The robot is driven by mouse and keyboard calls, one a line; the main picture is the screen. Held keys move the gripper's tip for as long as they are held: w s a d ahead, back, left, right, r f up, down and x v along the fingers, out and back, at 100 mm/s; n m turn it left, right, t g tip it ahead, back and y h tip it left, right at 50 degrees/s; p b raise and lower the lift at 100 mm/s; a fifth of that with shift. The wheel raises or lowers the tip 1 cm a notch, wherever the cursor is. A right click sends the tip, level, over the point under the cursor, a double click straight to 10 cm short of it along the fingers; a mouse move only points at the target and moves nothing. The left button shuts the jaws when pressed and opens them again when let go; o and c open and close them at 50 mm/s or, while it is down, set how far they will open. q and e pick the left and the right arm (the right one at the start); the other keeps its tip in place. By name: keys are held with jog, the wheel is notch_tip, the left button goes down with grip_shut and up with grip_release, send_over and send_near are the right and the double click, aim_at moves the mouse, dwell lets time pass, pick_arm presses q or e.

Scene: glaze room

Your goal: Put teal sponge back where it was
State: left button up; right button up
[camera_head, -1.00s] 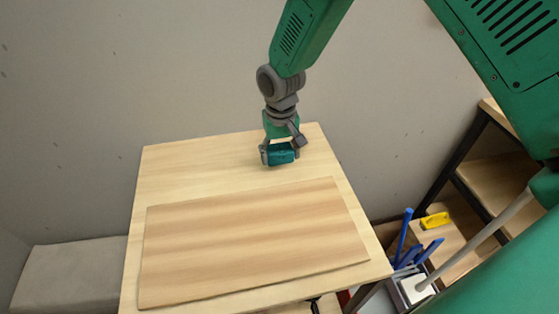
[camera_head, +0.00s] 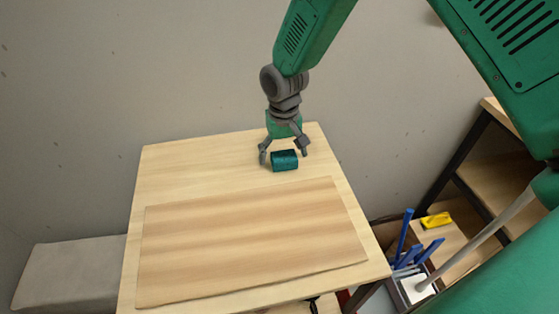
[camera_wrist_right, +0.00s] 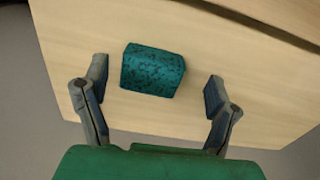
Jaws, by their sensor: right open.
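The teal sponge (camera_head: 284,160) lies on the light wooden table (camera_head: 190,165), near its back right edge. It also shows in the right wrist view (camera_wrist_right: 153,71), a dark-speckled teal block resting on the wood. My right gripper (camera_head: 284,152) is open, with its fingers apart on either side of the sponge. In the right wrist view the open gripper (camera_wrist_right: 157,90) shows a clear gap between each finger and the sponge, so it holds nothing. My left gripper is not in view.
A thin wooden board (camera_head: 250,240) lies on the front of the table. The table's back left is clear.

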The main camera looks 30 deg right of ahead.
aim_at(285, 159)
notch_tip(285, 159, up, 9)
jog(key=shift+r, duration=0.15)
